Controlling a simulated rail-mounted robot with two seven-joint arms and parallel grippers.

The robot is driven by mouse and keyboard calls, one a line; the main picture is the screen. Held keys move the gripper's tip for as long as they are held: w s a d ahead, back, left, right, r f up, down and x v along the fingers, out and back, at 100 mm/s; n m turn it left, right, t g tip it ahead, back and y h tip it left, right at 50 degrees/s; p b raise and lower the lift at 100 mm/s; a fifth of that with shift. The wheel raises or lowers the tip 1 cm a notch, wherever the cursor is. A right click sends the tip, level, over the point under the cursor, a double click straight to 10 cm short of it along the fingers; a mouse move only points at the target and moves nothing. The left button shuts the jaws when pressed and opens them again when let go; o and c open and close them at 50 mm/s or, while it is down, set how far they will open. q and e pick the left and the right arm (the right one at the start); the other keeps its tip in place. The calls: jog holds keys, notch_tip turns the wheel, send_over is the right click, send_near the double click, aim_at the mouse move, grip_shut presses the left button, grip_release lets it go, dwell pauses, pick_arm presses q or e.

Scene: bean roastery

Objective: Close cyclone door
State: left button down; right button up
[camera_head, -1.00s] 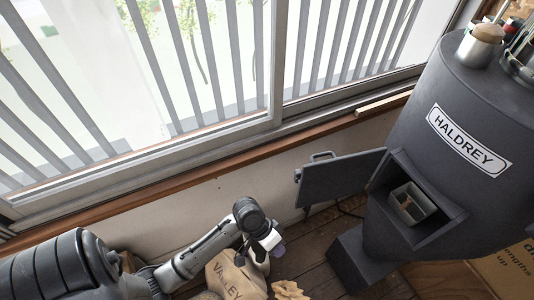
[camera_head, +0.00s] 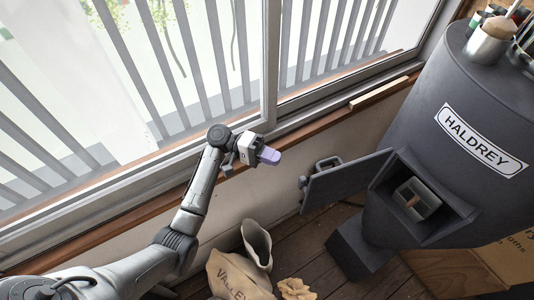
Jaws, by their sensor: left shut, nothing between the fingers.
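The cyclone (camera_head: 420,120) is a large dark grey drum with a white HALDREY label, at the right of the head view. Its door (camera_head: 345,183) is a flat dark panel that stands swung open to the left of the square opening (camera_head: 445,220). A small grey bin (camera_head: 425,192) sits inside the opening. My left gripper (camera_head: 270,156) is shut and empty, up and left of the door, apart from it in the picture. My right gripper is not in view.
A window with a wooden sill (camera_head: 320,126) runs behind. A loose wood strip (camera_head: 379,93) lies on the sill. Burlap sacks (camera_head: 232,272) stand on the plank floor below my left arm. Cardboard boxes (camera_head: 512,258) are at the lower right. Metal cups (camera_head: 488,45) stand on the cyclone top.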

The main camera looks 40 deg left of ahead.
pick_arm(q)
jog(key=p, duration=0.2)
send_over(300, 178)
jog(key=s+a, duration=0.1)
jog(key=a, duration=0.1)
jog(key=s+d+p, duration=0.2)
jog(key=d, duration=0.1)
jog(key=shift+s, duration=0.2)
